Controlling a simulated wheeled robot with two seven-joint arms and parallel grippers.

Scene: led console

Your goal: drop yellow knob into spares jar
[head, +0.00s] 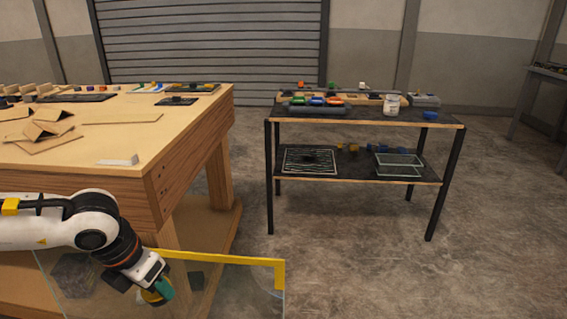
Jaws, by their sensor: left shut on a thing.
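My left gripper (156,286) is low at the bottom left, in front of the wooden workbench and pointing down. It is shut on a small yellow thing, which looks like the yellow knob (151,297); a teal part beside it hides some of it. A small white jar with a label, which looks like the spares jar (391,105), stands upright on the top shelf of the dark cart, toward its right. The jar is far from my left gripper. Its inside cannot be made out. My right gripper is not in view.
The wooden workbench (185,128) at left holds cardboard pieces and panels. The cart (440,119) carries small coloured parts in trays around the jar, with more on its lower shelf. A clear panel with a yellow edge (230,259) is by my gripper. Open floor lies between bench and cart.

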